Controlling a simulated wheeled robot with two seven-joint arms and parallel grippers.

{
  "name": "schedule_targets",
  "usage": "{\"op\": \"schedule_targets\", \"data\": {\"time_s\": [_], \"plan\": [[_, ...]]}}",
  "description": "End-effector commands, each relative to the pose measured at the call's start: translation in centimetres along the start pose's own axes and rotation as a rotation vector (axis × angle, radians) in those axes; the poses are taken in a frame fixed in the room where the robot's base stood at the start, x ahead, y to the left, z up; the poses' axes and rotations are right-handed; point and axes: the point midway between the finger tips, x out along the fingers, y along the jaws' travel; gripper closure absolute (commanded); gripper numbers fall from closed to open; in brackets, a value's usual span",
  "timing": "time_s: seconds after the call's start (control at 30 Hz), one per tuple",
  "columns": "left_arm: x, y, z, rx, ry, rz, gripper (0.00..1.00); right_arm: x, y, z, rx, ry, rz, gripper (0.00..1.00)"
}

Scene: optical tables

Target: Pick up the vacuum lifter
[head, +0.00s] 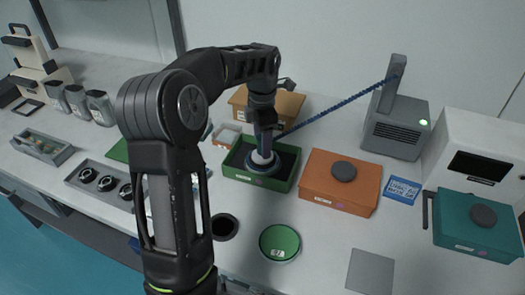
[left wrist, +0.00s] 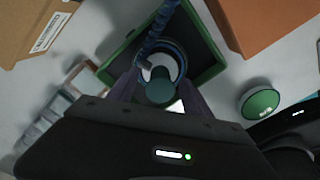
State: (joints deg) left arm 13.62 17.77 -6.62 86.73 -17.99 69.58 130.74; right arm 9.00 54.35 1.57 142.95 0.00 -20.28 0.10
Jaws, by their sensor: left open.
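The vacuum lifter (head: 263,166) has a pale body, a dark blue round foot and a blue coiled hose. It stands in the green open box (head: 230,172) in the head view. In the left wrist view its green-capped top (left wrist: 160,88) and blue round foot show between my fingers. My left gripper (head: 264,133) points down over the lifter. Its jaws (left wrist: 158,98) are open, one finger on each side of the lifter's top; I cannot tell whether they touch it. My right gripper is not in view.
The blue hose (head: 335,110) runs up to the arm of a grey unit (head: 395,125). An orange lidded box (head: 325,188) stands right of the green box, a cardboard box (head: 285,103) behind. A green round lid (head: 279,242) and grey plate (head: 370,271) lie in front.

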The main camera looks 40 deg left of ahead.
Motion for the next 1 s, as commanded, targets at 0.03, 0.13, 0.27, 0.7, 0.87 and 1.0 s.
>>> {"op": "schedule_targets", "data": {"time_s": [0.03, 0.13, 0.27, 0.7, 0.87, 1.0], "plan": [[0.13, -0.01, 0.00, 0.000, 0.000, 0.000, 0.42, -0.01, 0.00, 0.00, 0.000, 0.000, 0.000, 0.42], [0.15, 0.00, 0.02, 0.000, 0.000, 0.000, 0.42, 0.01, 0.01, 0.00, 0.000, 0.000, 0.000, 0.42], [0.14, 0.00, 0.02, 0.000, 0.000, 0.000, 0.42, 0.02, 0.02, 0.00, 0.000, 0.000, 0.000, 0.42], [0.11, 0.00, 0.02, 0.000, -0.001, 0.000, 0.51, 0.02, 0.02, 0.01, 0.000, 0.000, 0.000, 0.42], [0.11, 0.00, 0.02, 0.000, -0.001, 0.000, 0.64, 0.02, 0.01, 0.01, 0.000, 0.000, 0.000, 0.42], [0.11, 0.00, 0.02, 0.000, -0.001, 0.000, 0.76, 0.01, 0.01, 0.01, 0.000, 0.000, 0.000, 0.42]]}}
